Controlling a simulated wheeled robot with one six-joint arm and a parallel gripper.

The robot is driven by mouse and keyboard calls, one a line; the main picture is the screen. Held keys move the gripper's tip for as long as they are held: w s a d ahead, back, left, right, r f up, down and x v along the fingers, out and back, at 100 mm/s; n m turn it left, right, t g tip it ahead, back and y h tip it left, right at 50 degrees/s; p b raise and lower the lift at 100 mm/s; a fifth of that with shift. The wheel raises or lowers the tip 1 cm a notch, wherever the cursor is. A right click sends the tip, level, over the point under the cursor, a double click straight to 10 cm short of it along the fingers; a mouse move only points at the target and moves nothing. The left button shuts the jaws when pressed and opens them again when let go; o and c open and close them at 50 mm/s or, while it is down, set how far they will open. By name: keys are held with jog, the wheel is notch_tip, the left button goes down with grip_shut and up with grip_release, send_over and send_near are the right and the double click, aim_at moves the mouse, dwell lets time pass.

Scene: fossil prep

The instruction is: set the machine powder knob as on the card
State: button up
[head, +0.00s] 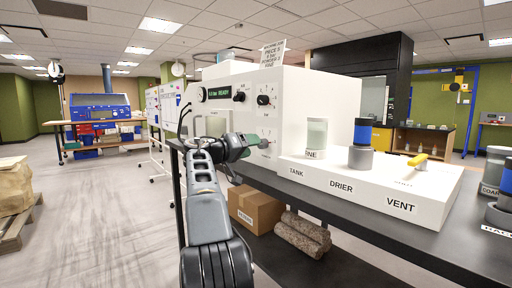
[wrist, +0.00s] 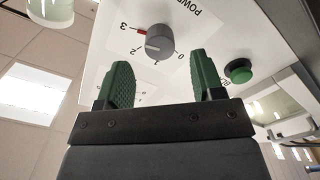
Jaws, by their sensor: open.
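The powder knob (wrist: 160,45) is a round grey dial on the machine's white panel, with a scale from 0 to 3. In the wrist view its white line seems to point between 1 and 2, and a red mark sits near the 3. My gripper (wrist: 160,85) is open, with green ribbed fingers apart and nothing between them; the knob lies just beyond the fingertips. In the head view my gripper (head: 252,139) is close to the front of the machine (head: 325,95). The card (head: 272,54) stands on top of the machine; its small text seems to include "POWDER 2".
A green button (wrist: 238,71) is right of the knob. A dark knob (head: 263,100) and a lit display (head: 219,93) reading READY are higher on the machine. A pale jar (head: 316,135) and a blue-topped drier (head: 361,143) stand on the white ledge at right. Open floor lies left.

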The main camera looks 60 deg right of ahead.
jog(key=v, duration=1)
jog(key=shift+a, duration=0.2)
jog(key=shift+w, duration=0.1)
